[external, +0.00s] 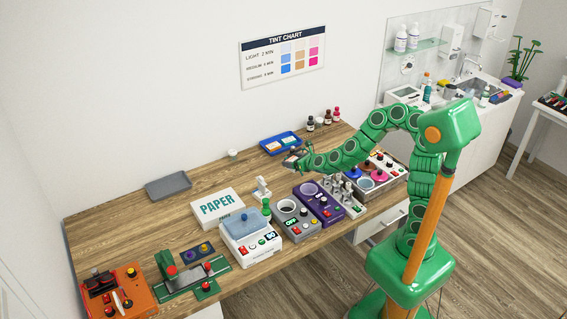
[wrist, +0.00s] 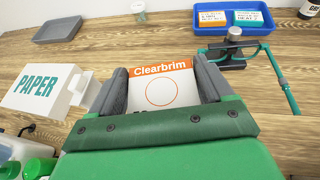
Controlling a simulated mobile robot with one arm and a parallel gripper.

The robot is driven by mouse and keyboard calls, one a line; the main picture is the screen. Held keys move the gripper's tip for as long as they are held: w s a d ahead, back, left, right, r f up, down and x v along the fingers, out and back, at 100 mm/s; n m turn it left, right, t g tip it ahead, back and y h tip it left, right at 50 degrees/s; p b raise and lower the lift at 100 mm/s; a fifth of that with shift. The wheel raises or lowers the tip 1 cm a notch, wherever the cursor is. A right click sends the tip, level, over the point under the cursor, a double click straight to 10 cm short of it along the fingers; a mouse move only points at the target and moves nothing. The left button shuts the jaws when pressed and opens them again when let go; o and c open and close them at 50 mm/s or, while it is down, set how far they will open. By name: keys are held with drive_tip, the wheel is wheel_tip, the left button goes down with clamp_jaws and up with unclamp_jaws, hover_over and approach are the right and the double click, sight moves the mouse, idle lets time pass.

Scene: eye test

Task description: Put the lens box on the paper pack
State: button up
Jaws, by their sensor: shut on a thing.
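My gripper (wrist: 164,78) is shut on a white box marked "Clearbrim" in orange (wrist: 160,88), with an orange ring on its face; I take it to be the lens box. It sits between the two grey fingers. In the external view my gripper (external: 294,160) is over the back middle of the table, and the box can hardly be made out. The paper pack (external: 217,208) is a white block lettered "PAPER" in teal, lying flat to the left of my gripper. It also shows at the left of the wrist view (wrist: 40,90), apart from the held box.
A blue tray (wrist: 203,22) with small orange and teal boxes lies behind my gripper. A dark stand with green spectacles (wrist: 236,48) is close on its right. A grey tray (external: 168,186) lies behind the paper pack. Devices line the front, including a blue-lidded one (external: 246,224).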

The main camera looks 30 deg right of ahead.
drive_tip(key=shift+s+d, duration=0.1)
drive_tip(key=shift+s, duration=0.15)
